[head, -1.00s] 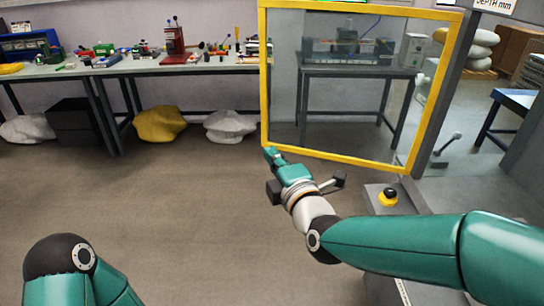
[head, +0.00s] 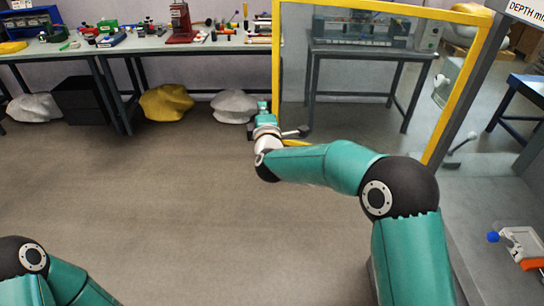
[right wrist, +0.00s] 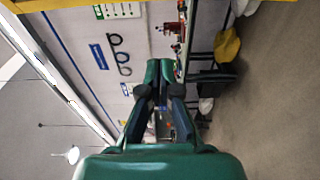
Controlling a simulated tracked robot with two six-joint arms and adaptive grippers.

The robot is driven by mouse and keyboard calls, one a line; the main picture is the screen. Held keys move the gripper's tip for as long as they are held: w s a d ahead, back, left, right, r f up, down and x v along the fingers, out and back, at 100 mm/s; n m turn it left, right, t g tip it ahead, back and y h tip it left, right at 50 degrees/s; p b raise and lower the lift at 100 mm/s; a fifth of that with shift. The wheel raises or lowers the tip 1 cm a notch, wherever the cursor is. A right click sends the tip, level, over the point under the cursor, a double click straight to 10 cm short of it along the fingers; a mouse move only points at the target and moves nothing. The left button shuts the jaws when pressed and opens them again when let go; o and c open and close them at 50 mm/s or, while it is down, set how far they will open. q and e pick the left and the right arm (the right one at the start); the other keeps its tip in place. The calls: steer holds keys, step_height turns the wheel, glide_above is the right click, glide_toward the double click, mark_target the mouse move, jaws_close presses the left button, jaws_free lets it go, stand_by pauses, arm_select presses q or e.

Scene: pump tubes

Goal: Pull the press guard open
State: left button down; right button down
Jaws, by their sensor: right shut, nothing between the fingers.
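The press guard (head: 278,70) is a clear panel in a yellow frame at the upper right of the head view. My right arm covers most of its lower edge. My right gripper (head: 263,106) is shut and empty, just left of the guard's left upright near its lower end. I cannot tell whether it touches the frame. In the right wrist view the gripper's closed fingers (right wrist: 158,72) point away from the camera, and a yellow strip crosses the top left corner. Only my left arm shows, at the lower left; its gripper is out of view.
A long workbench (head: 140,47) with tools stands at the back left, with a black box (head: 82,100), a yellow sack (head: 166,103) and white sacks (head: 235,106) below. A dark post (head: 490,75) stands right of the guard. A grey surface at right holds a small fixture (head: 522,245). Open floor fills the middle.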

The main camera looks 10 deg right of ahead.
steer(key=shift+w+d, duration=0.65)
steer(key=shift+w, duration=0.2)
